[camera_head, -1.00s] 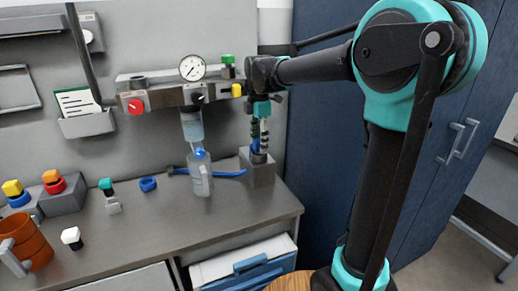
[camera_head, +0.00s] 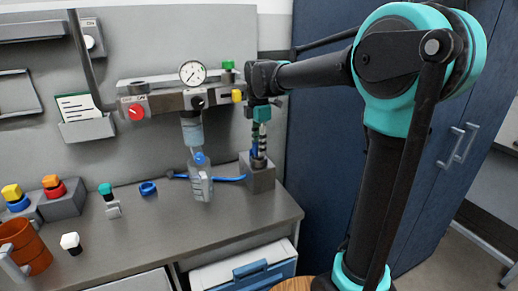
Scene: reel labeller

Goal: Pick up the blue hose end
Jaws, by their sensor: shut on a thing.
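A thin blue hose (camera_head: 230,179) lies on the bench behind the clear bottle and runs right to a grey block (camera_head: 260,179). My gripper (camera_head: 258,150) points down just over this block, with its dark fingers close together. A bit of blue shows between the fingers. It appears to be the hose end, held at the block's top, but the fingers hide most of it. I cannot tell whether it is clear of the block.
A clear bottle (camera_head: 201,185) with a blue cap stands left of the block, under a manifold (camera_head: 165,104) with a gauge (camera_head: 193,72). The front right of the bench is clear.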

